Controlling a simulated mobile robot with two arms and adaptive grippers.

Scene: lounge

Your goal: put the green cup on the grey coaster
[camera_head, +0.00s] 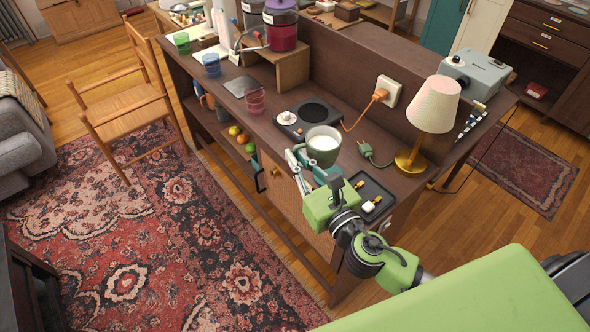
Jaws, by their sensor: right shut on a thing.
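A dark green cup (323,149) with a white interior is upright at the counter's front edge, past the hot plate. My right gripper (306,161) is shut on it from the near side, its pale fingers against the cup's side. Whether the cup's base touches the counter is hidden. A flat grey square, which looks like the grey coaster (240,86), lies on the counter farther left, between the blue and red cups, with nothing on it. My left gripper is not in view.
A red cup (255,100), a blue cup (211,66) and a clear green cup (182,43) stand along the counter (283,148). A hot plate (311,112) lies between the held cup and the coaster. A lamp (434,106), a plug (366,150) and a black tray (384,188) are to the right.

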